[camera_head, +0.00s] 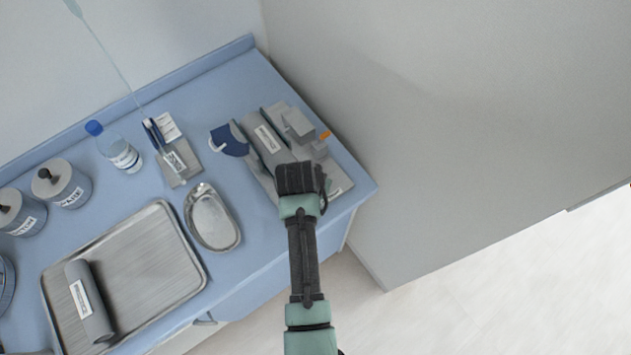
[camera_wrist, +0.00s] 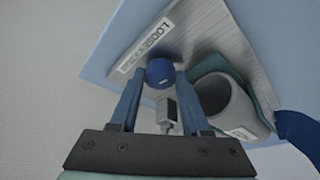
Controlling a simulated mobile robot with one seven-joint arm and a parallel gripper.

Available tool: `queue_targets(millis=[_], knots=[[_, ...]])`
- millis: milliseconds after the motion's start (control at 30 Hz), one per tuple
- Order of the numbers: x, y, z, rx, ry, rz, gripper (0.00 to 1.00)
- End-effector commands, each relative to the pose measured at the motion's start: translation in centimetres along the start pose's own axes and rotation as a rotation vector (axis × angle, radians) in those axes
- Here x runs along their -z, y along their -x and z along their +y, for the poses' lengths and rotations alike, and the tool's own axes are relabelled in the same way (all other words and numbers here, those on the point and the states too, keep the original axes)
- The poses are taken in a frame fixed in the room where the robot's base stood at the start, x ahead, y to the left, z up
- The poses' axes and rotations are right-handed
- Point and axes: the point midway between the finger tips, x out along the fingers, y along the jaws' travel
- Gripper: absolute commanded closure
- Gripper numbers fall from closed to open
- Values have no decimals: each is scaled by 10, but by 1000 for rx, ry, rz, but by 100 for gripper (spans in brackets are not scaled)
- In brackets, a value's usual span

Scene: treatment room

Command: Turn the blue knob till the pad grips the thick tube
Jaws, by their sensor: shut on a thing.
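The blue knob (camera_wrist: 160,72) sits between the two fingertips of my gripper (camera_wrist: 160,82) in the wrist view, and the fingers are shut on it. In the head view my gripper (camera_head: 297,180) covers the knob. The thick grey tube (camera_wrist: 222,98) shows its open end to the right of the fingers, with a teal pad-like piece (camera_wrist: 212,68) along it. I cannot tell whether the pad presses on the tube. In the head view the labelled tube (camera_head: 265,140) lies on the grey fixture (camera_head: 341,183). A label with "LOOSE" (camera_wrist: 147,47) is beyond the knob.
A dark blue curved piece (camera_head: 229,141) is left of the tube. An orange marker (camera_head: 325,135) is on the fixture's right. A metal dish (camera_head: 211,218), a tray (camera_head: 150,225) with a grey roll (camera_head: 88,300), and a bottle (camera_head: 118,150) stand left. A wall (camera_head: 430,120) rises right.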

Motion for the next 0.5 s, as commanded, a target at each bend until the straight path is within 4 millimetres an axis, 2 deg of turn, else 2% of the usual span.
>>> queue_targets(millis=[233, 500], knots=[[1, 0, -1, -40, -102, 1, 100], [1, 0, -1, -57, -142, 0, 100]])
